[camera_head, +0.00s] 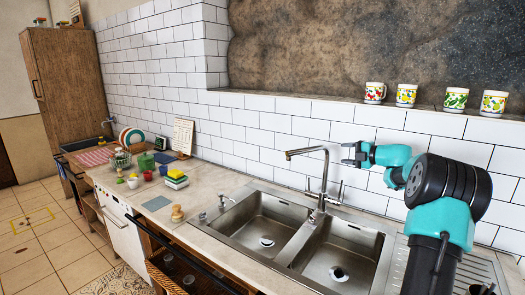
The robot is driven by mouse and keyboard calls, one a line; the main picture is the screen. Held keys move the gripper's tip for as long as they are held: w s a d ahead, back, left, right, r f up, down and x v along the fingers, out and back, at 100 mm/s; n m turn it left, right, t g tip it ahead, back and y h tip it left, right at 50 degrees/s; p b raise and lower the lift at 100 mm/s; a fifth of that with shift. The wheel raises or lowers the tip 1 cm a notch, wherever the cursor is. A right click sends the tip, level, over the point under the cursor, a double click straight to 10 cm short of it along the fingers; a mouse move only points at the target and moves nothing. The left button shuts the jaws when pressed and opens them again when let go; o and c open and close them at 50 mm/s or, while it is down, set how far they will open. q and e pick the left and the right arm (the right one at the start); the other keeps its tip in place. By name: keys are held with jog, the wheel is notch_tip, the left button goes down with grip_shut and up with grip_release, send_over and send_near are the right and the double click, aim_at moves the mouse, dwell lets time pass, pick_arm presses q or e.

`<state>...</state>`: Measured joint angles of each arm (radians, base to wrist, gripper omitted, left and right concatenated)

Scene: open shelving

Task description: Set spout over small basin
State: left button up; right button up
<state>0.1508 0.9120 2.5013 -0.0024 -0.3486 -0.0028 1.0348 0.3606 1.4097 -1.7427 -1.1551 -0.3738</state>
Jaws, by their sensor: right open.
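The steel faucet (322,182) stands behind the double sink, its upright pipe bending at the top into a spout (305,151). The spout points left, its tip high above the left basin's side of the sink. The left basin (258,222) and right basin (343,256) each have a drain; I cannot surely tell which is smaller. My right gripper (346,154) is open and empty, just right of the faucet's upper pipe in the picture, apparently apart from it. My left gripper is not in view.
Several patterned mugs (405,95) stand on the ledge above the tiled wall. A wooden brush (177,213) and a soap dispenser (222,200) are left of the sink. Yellow-green sponges (175,180) and cups lie farther left. The air above the left basin is clear.

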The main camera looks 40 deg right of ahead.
aim_at(307, 151)
jog(key=shift+w+a+r+n, duration=0.1)
jog(key=shift+w+a+n, duration=0.2)
jog(key=shift+w, duration=0.1)
jog(key=x, duration=1.7)
jog(key=shift+w+a, duration=0.15)
jog(key=shift+w, duration=0.05)
jog(key=shift+c, duration=0.4)
grip_shut()
